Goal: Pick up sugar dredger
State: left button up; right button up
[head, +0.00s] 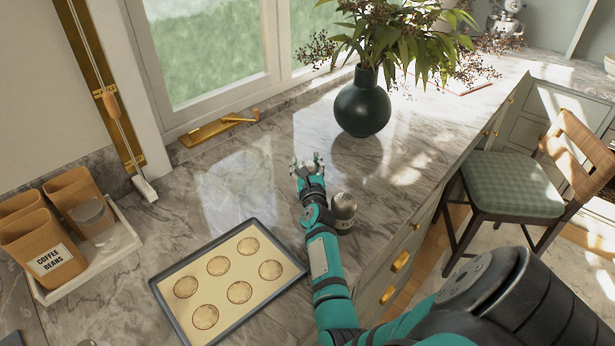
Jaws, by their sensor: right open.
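A small silvery metal shaker, which looks like the sugar dredger (344,207), stands on the marble counter near its front edge, just right of my right forearm. The arm hides part of its left side. My right gripper (307,162) is open and empty. It is over the counter, past the dredger and a little to its left, apart from it. My left gripper is not in view.
A baking tray (256,318) with several round cookies lies left of my right arm. A dark green vase (362,105) with a leafy plant stands farther back. A white tray (108,258) holds brown canisters and a glass. Marble between vase and baking tray is clear.

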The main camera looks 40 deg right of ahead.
grip_shut()
dwell(0.6)
